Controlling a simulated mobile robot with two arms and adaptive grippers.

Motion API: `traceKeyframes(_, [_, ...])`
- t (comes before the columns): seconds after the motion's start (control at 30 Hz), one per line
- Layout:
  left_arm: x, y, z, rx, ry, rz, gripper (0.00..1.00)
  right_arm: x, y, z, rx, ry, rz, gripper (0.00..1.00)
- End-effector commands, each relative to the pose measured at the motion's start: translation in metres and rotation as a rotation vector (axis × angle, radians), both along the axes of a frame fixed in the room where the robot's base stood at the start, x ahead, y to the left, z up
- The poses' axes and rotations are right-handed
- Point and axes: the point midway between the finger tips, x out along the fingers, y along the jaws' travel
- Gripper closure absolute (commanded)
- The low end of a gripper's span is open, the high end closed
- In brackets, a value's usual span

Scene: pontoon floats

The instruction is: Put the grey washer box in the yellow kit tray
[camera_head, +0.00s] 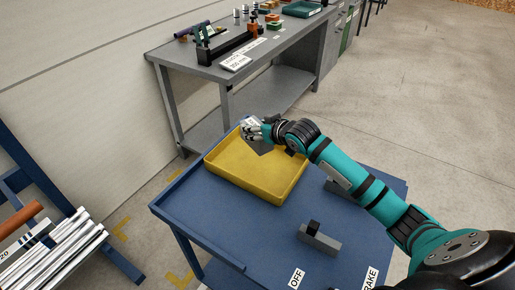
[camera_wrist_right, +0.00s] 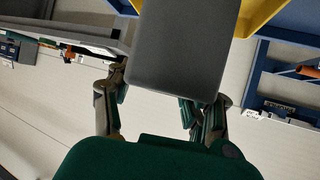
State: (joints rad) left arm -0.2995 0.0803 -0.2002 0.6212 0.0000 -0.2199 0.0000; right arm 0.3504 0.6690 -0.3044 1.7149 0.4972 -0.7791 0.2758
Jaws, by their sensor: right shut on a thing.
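The yellow kit tray (camera_head: 235,183) lies on the blue cart top in the head view. My right gripper (camera_head: 254,130) is at the tray's far side, shut on the grey washer box (camera_head: 262,147). The box appears over the far part of the tray, partly covered by the gripper; its height above the tray floor is hard to tell. In the right wrist view the box (camera_wrist_right: 185,45) is a flat grey face between the fingers (camera_wrist_right: 165,92), with the yellow tray (camera_wrist_right: 258,14) behind it. The rest of the tray looks empty. My left gripper is not in view.
The blue cart (camera_head: 265,232) has a raised rim and a grey block with a black top (camera_head: 319,238) near the tray. A grey workbench (camera_head: 215,72) with tools and bins stands behind. A rack of metal tubes (camera_head: 62,250) is at the left.

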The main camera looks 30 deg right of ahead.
Motion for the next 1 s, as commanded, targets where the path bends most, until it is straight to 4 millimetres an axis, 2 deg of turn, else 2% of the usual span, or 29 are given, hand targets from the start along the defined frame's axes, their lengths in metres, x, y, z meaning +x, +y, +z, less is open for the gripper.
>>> traceKeyframes(0.17, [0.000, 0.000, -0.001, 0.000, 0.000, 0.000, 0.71, -0.001, 0.000, -0.002, 0.008, 0.004, -0.001, 1.00])
traceKeyframes(0.4, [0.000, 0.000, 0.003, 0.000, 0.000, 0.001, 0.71, -0.002, -0.002, -0.045, 0.002, 0.008, -0.002, 1.00])
traceKeyframes(0.57, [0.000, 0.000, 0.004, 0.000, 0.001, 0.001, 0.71, -0.001, -0.002, -0.061, 0.004, 0.004, -0.001, 1.00])
traceKeyframes(0.8, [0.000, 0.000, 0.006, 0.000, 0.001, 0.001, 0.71, -0.001, -0.002, -0.093, 0.003, 0.005, -0.002, 1.00])
traceKeyframes(1.0, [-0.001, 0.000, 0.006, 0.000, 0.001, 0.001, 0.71, -0.001, -0.002, -0.098, 0.001, 0.002, -0.001, 1.00])
